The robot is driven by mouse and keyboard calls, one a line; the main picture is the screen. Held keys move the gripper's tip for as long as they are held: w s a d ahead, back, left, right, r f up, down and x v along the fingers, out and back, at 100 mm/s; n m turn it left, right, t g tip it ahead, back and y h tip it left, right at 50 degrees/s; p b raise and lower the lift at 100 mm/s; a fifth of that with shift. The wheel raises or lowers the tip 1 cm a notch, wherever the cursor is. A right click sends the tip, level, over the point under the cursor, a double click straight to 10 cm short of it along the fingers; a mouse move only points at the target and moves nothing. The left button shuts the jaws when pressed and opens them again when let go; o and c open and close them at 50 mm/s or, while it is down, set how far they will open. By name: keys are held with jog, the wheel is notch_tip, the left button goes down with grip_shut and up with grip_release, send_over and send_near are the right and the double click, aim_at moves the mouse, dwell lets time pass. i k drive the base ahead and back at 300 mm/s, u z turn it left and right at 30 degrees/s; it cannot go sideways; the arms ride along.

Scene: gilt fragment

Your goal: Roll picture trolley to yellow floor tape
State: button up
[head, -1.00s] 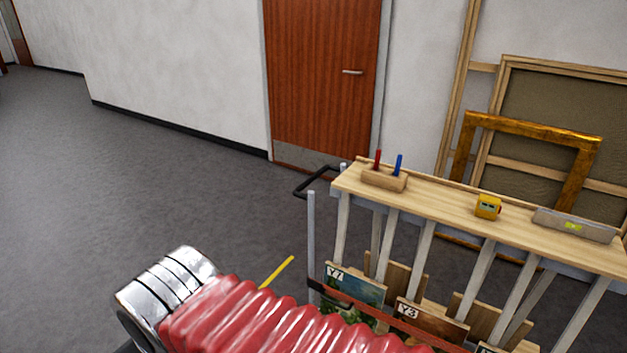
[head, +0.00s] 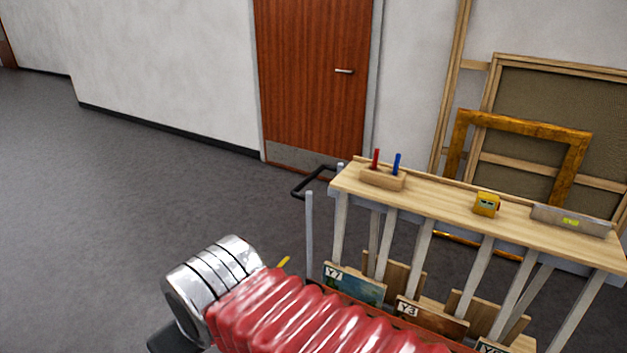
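The picture trolley (head: 450,204) stands at the right, with a pale wooden top shelf, slanted grey slats and a black push handle (head: 312,181) at its left end. Pictures stand in it, among them one labelled Y7 (head: 358,289) and one labelled Y3 (head: 432,318). My arm, with red bellows and a chrome joint, crosses the trolley's lower front. My gripper is not in view, so its hold cannot be seen.
A wooden block with red and blue markers (head: 383,178), a yellow tape measure (head: 486,204) and a grey level (head: 572,221) lie on the shelf. A gilt frame (head: 520,126) leans behind. A brown door (head: 312,80) is shut. Grey floor is clear at left.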

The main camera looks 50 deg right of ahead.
aim_at(432, 202)
jog(key=u, duration=0.05)
jog(key=i, duration=1)
jog(key=z, duration=0.05)
